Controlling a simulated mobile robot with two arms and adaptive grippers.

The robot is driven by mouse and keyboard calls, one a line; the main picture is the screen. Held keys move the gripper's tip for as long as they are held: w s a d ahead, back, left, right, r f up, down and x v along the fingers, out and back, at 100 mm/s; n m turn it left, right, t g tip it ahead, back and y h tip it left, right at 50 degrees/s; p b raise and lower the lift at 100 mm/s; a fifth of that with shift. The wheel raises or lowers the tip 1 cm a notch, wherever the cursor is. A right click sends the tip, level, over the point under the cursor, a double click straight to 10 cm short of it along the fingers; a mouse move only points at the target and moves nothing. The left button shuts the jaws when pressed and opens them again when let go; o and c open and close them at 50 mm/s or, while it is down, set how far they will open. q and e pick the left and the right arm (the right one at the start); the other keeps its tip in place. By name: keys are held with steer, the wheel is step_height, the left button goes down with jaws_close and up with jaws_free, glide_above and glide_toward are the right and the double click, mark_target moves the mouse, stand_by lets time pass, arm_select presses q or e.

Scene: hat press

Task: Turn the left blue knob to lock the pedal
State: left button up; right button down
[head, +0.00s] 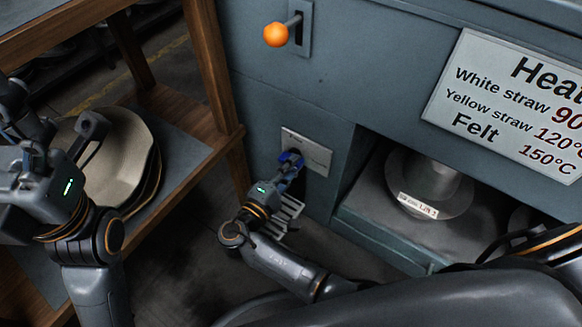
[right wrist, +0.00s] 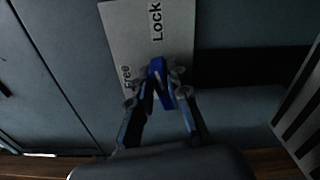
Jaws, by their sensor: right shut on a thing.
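The blue knob (head: 291,157) sits on a metal plate (head: 318,152) on the machine's front. My right gripper (head: 286,170) is shut on it, one finger on each side. In the right wrist view the knob (right wrist: 160,82) stands between my fingertips, its long side running roughly up and down with a slight tilt. The word Lock is above it and Free is to its left on the plate (right wrist: 122,30). The ribbed pedal (head: 287,215) is low, partly behind my right arm. My left gripper (head: 57,112) is open and empty at the left, over the shelf.
A wooden shelf (head: 230,140) at the left holds pale hat shapes (head: 115,140). An orange-tipped lever (head: 277,34) is above the knob. A recess to the right holds a grey hat form (head: 428,185). A temperature sign (head: 510,100) is at upper right.

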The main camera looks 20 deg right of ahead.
steer(key=shift+d+f+m+b, duration=0.15)
steer(key=shift+m+b, duration=0.35)
steer(key=shift+m, duration=0.7)
steer(key=c, duration=1.3)
jaws_free()
steer(key=shift+f, duration=0.1)
step_height(320, 180, up, 10)
steer(key=shift+r, duration=0.1)
